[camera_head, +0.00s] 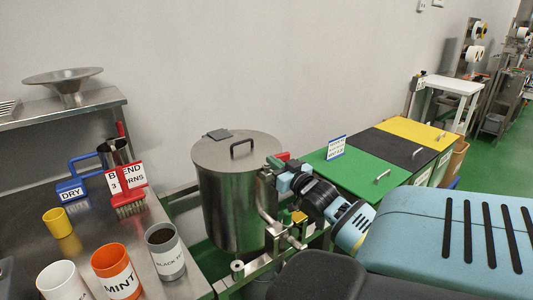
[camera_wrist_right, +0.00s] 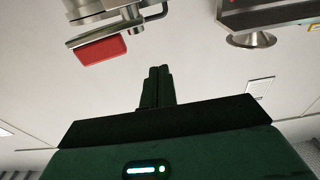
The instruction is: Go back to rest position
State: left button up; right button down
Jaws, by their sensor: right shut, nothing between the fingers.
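My right gripper (camera_head: 279,172) is at the right side of the steel drum, near its rim, at the end of my black and blue arm. In the right wrist view its two dark fingers (camera_wrist_right: 157,88) are together with nothing between them. A red block on a metal fitting (camera_wrist_right: 100,50) shows apart from the fingers at the upper left of that view. My left gripper is not seen.
The lidded steel drum (camera_head: 226,190) stands mid-view. The steel table (camera_head: 190,280) at left bears orange MINT (camera_head: 115,270), grey (camera_head: 165,252), white and yellow cups, and brushes. Green, black and yellow lidded bins (camera_head: 352,165) stand right. A wall is behind.

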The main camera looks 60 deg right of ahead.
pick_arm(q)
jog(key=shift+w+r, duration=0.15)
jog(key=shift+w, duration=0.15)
pick_arm(e)
jog(key=shift+f+v, duration=0.2)
jog(key=shift+v, duration=0.75)
